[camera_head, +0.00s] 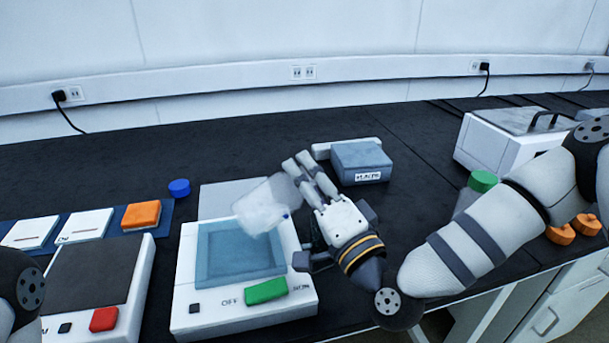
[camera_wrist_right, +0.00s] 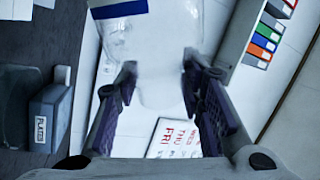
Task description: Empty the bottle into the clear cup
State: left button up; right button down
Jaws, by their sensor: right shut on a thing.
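My right gripper (camera_head: 305,166) is shut on a translucent, whitish bottle (camera_head: 262,207). The bottle is strongly tilted and held above the teal pan of a white device. In the right wrist view the bottle (camera_wrist_right: 150,40) shows between the fingers of the gripper (camera_wrist_right: 160,88), with a blue band near the top edge. Its mouth and any liquid cannot be made out. My left gripper is out of view.
The white device (camera_head: 185,300) has a green switch (camera_head: 266,291). A blue cap (camera_head: 179,188) lies on the dark bench behind it. A grey labelled box (camera_head: 362,163) stands behind my right gripper. A green-capped container (camera_head: 482,181) is partly behind my right arm.

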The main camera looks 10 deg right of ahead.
jog(key=shift+r, duration=0.15)
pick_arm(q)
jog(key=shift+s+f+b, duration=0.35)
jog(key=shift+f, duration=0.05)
pick_arm(e)
jog(key=shift+d+f+m, duration=0.1)
jog(key=shift+f+m, duration=0.4)
jog(key=shift+m, duration=0.2)
jog(key=shift+f+m+h+b, duration=0.3)
jog(key=shift+f+m+b, duration=0.05)
jog(key=shift+f+m, duration=0.15)
jog(key=shift+d+t, duration=0.1)
jog(key=shift+t, duration=0.2)
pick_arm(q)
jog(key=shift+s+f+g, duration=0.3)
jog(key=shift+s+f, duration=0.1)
pick_arm(e)
jog(key=shift+r, duration=0.1)
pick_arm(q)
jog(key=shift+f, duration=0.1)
pick_arm(e)
jog(key=shift+m, duration=0.3)
